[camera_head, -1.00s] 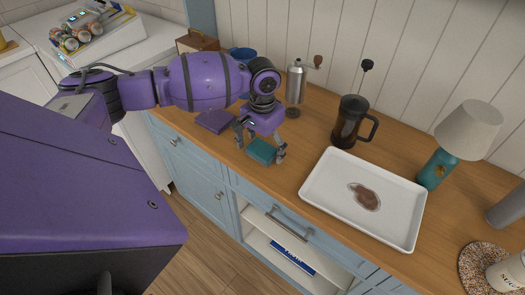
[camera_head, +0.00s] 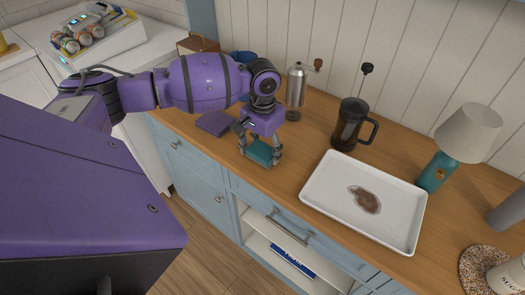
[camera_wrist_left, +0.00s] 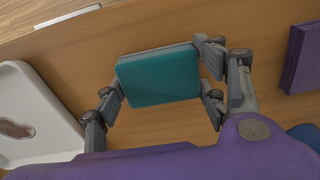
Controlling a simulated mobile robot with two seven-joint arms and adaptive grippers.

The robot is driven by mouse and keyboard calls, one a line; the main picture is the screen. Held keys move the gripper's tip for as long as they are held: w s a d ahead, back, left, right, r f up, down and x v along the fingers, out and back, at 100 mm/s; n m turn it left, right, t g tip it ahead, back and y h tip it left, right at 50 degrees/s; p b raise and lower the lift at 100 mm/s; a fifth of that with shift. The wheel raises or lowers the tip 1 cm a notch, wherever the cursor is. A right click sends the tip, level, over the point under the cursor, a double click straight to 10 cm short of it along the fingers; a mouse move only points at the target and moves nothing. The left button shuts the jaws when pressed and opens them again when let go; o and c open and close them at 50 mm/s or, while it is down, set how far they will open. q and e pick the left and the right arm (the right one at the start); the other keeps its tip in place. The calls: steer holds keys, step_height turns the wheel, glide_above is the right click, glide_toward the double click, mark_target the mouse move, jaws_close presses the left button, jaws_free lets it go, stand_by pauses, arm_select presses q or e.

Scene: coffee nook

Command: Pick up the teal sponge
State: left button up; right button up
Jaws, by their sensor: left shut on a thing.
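The teal sponge (camera_head: 261,153) lies at the front part of the wooden counter, and it also shows in the left wrist view (camera_wrist_left: 160,77), with a grey layer along one edge. My left gripper (camera_head: 260,150) reaches down over it from above. Its fingers are shut on the sponge, one at each short end, as the left wrist view shows between the fingertips (camera_wrist_left: 162,80). Whether the sponge touches the counter is hard to tell. My right gripper is not in view.
A white tray (camera_head: 319,198) with a brown stain (camera_head: 366,200) lies to the right. A purple block (camera_head: 216,123) lies left of the gripper. Behind stand a metal grinder (camera_head: 296,90) and a French press (camera_head: 348,125). A teal lamp (camera_head: 437,170) stands farther right.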

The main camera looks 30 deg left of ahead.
arm_select(q)
step_height(320, 180, up, 2)
steer(key=shift+r, duration=0.25)
steer(key=d+r, duration=0.1)
steer(key=s+d+r, duration=0.1)
steer(key=r, duration=0.1)
steer(key=s+d+r, duration=0.1)
steer(key=r, duration=0.1)
steer(key=shift+s+d+p, duration=0.1)
steer(key=shift+s+p, duration=0.1)
steer(key=shift+p, duration=0.2)
steer(key=s+d+r, duration=0.4)
steer(key=s+d, duration=0.2)
steer(key=d, duration=0.1)
steer(key=shift+s+d+r+p, duration=0.3)
steer(key=shift+r+p, duration=0.1)
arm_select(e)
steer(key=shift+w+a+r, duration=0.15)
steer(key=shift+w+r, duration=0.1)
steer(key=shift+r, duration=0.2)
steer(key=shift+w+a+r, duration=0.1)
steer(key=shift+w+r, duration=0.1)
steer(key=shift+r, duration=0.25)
